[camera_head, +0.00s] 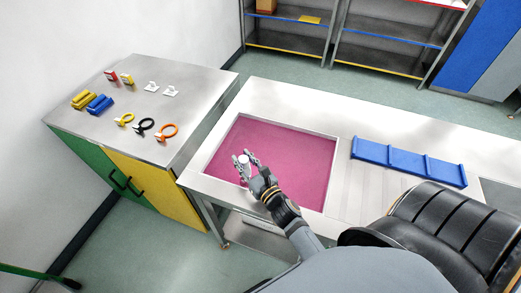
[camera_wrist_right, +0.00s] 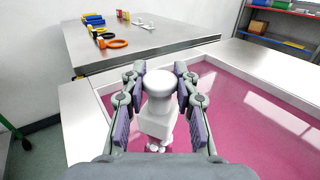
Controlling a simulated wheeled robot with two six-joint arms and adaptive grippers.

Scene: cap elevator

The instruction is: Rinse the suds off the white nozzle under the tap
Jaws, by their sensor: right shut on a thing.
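The white nozzle (camera_head: 243,162) is held in my right gripper (camera_head: 247,165) over the left part of the pink sunken basin (camera_head: 305,160). In the right wrist view the nozzle (camera_wrist_right: 158,112) has a round white head and a squarer body below it, between the two padded fingers of the right gripper (camera_wrist_right: 160,108). No tap can be made out in either view. My left gripper is not in view.
A blue ribbed tray (camera_head: 408,161) lies on the counter right of the basin. A steel cabinet top (camera_head: 150,105) at left bears yellow and blue blocks, ring-shaped tools (camera_head: 144,126) and small white pieces (camera_head: 152,87). Shelves (camera_head: 290,40) stand at the back.

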